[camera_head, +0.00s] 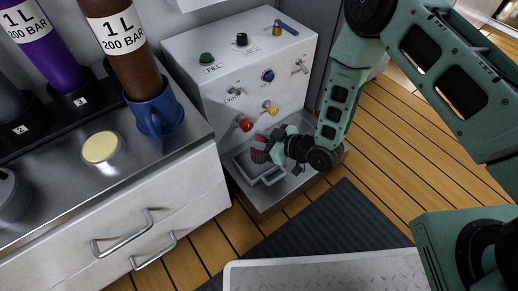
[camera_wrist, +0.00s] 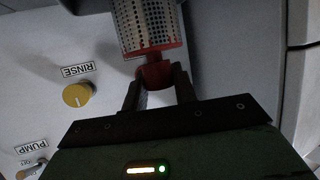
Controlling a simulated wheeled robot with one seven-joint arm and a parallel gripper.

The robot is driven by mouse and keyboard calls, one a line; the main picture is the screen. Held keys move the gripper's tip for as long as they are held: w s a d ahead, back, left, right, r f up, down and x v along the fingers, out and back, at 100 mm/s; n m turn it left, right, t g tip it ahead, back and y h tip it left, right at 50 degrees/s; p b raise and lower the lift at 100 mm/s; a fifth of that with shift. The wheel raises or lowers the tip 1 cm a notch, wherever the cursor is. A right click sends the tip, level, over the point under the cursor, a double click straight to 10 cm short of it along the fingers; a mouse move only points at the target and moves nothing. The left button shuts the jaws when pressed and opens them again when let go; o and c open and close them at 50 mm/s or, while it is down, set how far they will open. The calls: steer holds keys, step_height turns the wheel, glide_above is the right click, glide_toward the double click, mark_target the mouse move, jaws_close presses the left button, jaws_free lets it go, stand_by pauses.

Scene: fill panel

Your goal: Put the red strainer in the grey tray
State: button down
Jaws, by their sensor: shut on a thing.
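The red strainer (camera_wrist: 151,38) has a perforated metal cylinder and a red end cap. In the wrist view my gripper (camera_wrist: 157,88) is shut on the red cap, one finger on each side. In the head view the strainer (camera_head: 259,153) shows as a small red and dark shape, partly hidden by my gripper (camera_head: 271,147). The grey tray (camera_head: 268,181) sits on the ledge at the foot of the white panel. The strainer appears over the tray's back part in the head view; I cannot tell its height above it.
The white panel (camera_head: 222,93) stands behind, with a red fitting (camera_head: 245,124), a yellow fitting (camera_head: 270,107) and knobs. In the wrist view a yellow RINSE knob (camera_wrist: 76,95) is left of my gripper. A metal-topped cabinet (camera_head: 130,172) with bottles stands to the left.

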step_height(320, 180, down, 3)
steer(key=shift+f+b, duration=0.2)
steer(key=shift+b, duration=0.45)
steer(key=shift+f, duration=0.2)
steer(key=c, duration=1.1)
jaws_free()
steer(key=shift+r, duration=0.1)
